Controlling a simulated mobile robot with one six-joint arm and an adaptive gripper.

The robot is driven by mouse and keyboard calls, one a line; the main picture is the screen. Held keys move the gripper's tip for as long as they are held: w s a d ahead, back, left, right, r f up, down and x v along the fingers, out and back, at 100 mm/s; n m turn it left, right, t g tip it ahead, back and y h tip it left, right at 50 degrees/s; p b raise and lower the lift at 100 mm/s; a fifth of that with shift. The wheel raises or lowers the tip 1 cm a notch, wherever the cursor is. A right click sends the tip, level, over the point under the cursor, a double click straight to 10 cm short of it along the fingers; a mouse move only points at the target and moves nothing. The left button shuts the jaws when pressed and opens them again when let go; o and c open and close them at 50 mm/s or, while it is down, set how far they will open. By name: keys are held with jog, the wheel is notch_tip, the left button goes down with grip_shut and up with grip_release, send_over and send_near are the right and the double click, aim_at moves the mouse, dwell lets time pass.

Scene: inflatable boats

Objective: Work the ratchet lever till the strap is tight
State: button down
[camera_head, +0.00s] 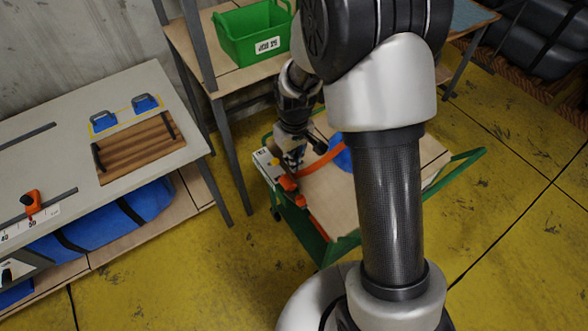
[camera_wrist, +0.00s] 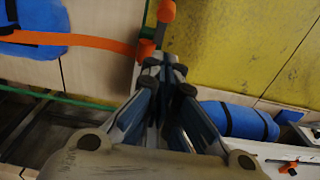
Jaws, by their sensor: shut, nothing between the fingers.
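The orange strap (camera_head: 322,160) runs over a blue bundle (camera_head: 341,157) on the cart top. It also shows in the wrist view (camera_wrist: 100,42), ending at an orange-tipped fitting. The ratchet with its orange parts (camera_head: 288,184) sits at the cart's left edge. In the wrist view one orange piece (camera_wrist: 147,48) is by the strap end and another orange knob (camera_wrist: 167,12) stands beyond it. Which piece is the lever grip is unclear. My gripper (camera_wrist: 163,64) is shut and empty, its tips close beside the ratchet; contact cannot be told.
The cart has a green frame (camera_head: 459,168) and stands on a yellow floor. A workbench (camera_head: 100,92) with a slatted wooden board (camera_head: 136,150) is at left, with blue rolls (camera_head: 90,232) beneath. A green bin (camera_head: 250,35) stands on the shelf behind. Open floor lies at right.

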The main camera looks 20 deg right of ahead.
jog(key=f+b, duration=0.1)
jog(key=f, duration=0.6)
jog(key=s+f+b, duration=0.1)
jog(key=f, duration=0.3)
jog(key=shift+d+b, duration=0.15)
jog(key=shift+b, duration=0.15)
jog(key=shift+s+d+f, duration=0.1)
jog(key=shift+s+f, duration=0.2)
jog(key=shift+f, duration=0.2)
